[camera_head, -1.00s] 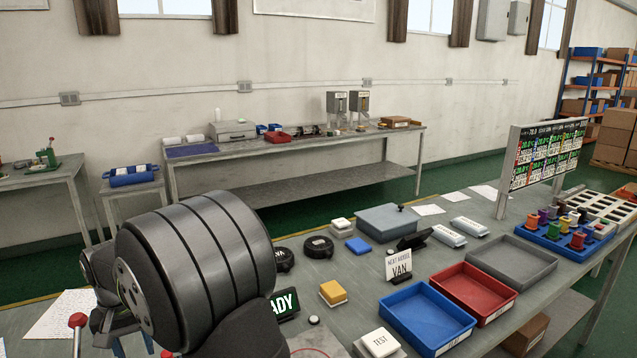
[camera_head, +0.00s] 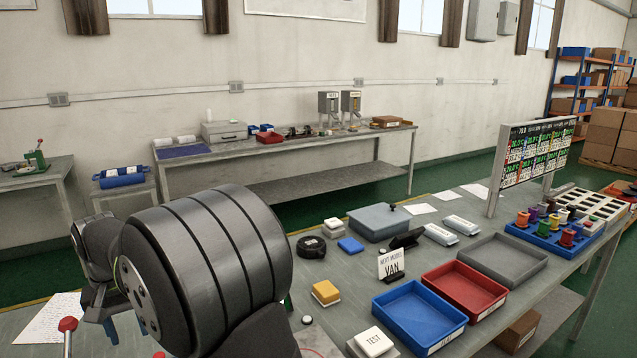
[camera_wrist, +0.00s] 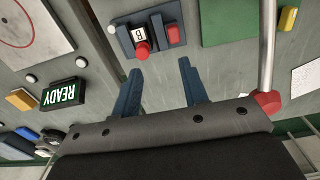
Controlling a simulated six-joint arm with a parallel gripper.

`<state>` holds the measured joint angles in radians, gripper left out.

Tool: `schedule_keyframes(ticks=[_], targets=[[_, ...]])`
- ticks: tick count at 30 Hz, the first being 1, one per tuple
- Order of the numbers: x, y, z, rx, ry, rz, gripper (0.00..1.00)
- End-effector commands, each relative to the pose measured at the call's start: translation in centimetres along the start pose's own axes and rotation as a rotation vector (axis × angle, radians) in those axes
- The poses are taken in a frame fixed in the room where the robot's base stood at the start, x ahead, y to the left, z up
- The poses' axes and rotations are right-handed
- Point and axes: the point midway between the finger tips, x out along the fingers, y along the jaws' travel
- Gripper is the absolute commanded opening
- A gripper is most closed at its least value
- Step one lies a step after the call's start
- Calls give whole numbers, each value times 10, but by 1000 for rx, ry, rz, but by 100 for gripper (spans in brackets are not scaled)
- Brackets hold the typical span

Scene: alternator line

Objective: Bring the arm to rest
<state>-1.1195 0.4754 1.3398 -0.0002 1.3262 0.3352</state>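My gripper shows in the wrist view (camera_wrist: 160,88) with its two blue-grey fingers spread apart and nothing between them. It hangs above the bench, with a small blue holder (camera_wrist: 153,33) beyond the fingertips. In the head view my dark grey arm fills the lower left. There the gripper (camera_head: 112,325) is mostly hidden behind and below the arm, near the left end of the bench.
A red-knobbed lever (camera_wrist: 268,100) stands close beside my gripper. A READY sign (camera_wrist: 62,93) lies to the left in the wrist view. Blue (camera_head: 420,346), red (camera_head: 503,292) and grey (camera_head: 540,272) trays sit on the bench (camera_head: 345,290) at right.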

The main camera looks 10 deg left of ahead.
Motion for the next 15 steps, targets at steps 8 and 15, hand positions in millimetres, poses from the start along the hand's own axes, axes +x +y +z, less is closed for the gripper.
schedule_keyframes(ticks=[8, 15], targets=[[44, 0, 1, 1, 0, 0, 40], [26, 0, 0, 0, 1, 0, 40]])
